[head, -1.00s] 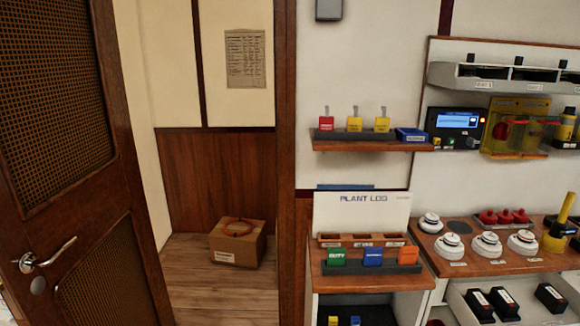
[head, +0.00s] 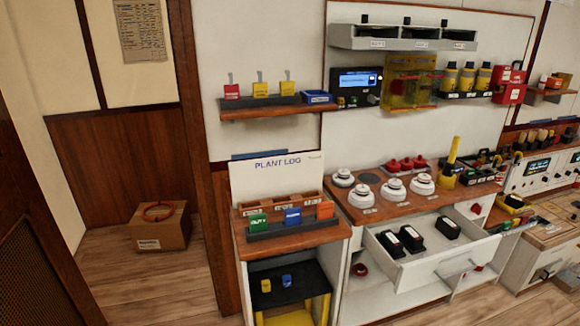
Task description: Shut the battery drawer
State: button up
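The battery drawer (head: 427,266) is a white drawer under the wooden counter at the right of the head view. It stands pulled out, with its inside showing from above. Several black batteries with white labels (head: 411,239) lie in it. A handle (head: 458,271) shows on its front face. My gripper is not in view, so its state and its distance from the drawer do not show.
The wooden counter (head: 373,209) above the drawer carries white round devices. A low cabinet (head: 291,248) with coloured blocks stands left of the drawer. A cardboard box (head: 160,228) sits on the floor at left. Bare floor (head: 165,290) lies in front of it.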

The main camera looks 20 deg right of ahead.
aim_at(439, 259)
jog(key=z, duration=0.85)
jog(key=k, duration=0.5)
jog(key=z, duration=0.65)
jog(key=i, duration=0.45)
